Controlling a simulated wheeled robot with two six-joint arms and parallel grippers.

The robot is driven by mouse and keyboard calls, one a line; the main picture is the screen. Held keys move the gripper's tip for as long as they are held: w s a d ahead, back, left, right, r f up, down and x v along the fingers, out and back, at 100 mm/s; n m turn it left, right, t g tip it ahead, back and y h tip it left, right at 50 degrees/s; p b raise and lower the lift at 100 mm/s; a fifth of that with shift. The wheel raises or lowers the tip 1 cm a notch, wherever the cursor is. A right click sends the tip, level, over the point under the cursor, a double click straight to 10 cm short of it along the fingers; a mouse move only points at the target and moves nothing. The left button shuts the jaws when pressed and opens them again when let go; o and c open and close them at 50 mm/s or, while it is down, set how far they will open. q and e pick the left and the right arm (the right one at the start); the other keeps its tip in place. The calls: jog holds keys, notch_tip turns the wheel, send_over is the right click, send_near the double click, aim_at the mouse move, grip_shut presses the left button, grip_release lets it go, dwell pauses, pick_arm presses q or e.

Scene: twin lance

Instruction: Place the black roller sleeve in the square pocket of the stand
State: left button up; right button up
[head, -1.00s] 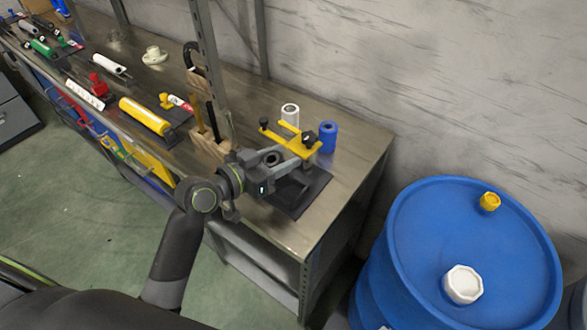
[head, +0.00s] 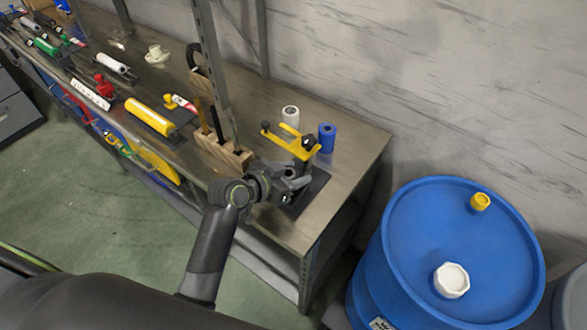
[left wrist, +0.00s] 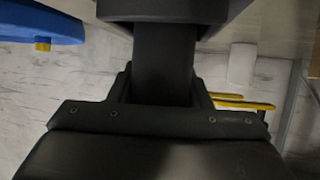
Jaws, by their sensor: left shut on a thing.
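My left gripper (head: 292,182) is over the front of the stand's dark base (head: 313,191). It is shut on a small dark piece, which I take for the black roller sleeve (head: 290,172); the fingers hide most of it. The stand has a yellow forked bracket (head: 297,149) with black knobs, just behind the gripper. The square pocket cannot be made out. The left wrist view is mostly filled by dark parts close to the camera, with the yellow fork (left wrist: 240,103) at the right. My right gripper is not in view.
A white sleeve (head: 290,116) and a blue sleeve (head: 327,138) stand upright behind the stand. A wooden block (head: 222,153) and a metal post (head: 213,75) stand to its left. The bench's right end is clear. A blue drum (head: 400,240) stands beyond it.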

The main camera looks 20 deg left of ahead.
pick_arm(q)
jog(key=o, duration=0.6)
jog(key=shift+f, duration=0.2)
jog(key=o, duration=0.5)
jog(key=shift+c, duration=0.2)
jog(key=shift+r, duration=0.1)
jog(key=shift+r, duration=0.15)
jog(key=shift+s+a, duration=0.15)
jog(key=shift+s, duration=0.05)
jog(key=b+v, duration=0.1)
jog(key=v, duration=1)
jog(key=shift+s+r, duration=0.2)
